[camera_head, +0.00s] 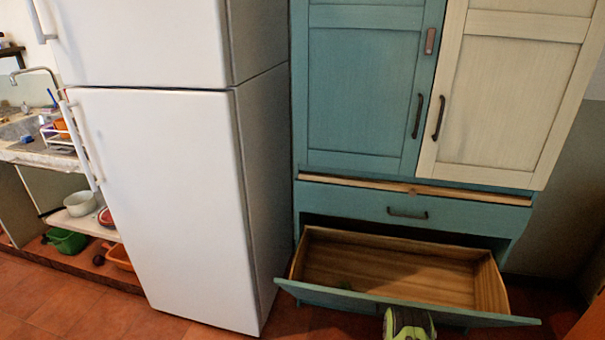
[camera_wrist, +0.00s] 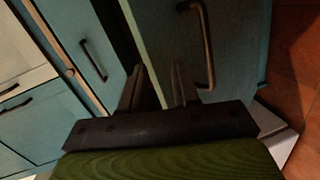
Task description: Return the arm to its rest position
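My arm's green and grey end (camera_head: 408,323) shows at the bottom edge of the head view, in front of the pulled-out lower drawer; the fingers are hidden there. In the wrist view my gripper (camera_wrist: 157,80) has two dark fingers set apart, with nothing seen between them. The dark handle (camera_wrist: 207,45) of a teal front is just beyond and right of the fingers, not between them. The lower drawer (camera_head: 400,299) is open, showing its wooden inside. A small dark green spot lies near its front wall, too small to make out.
The teal cabinet (camera_head: 365,90) has a cream right door (camera_head: 510,95), shut, and a closed upper drawer (camera_head: 405,208). A white fridge (camera_head: 165,190) stands to the left. A sink counter with bowls is far left. Red floor tiles (camera_head: 90,315) are clear before the fridge.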

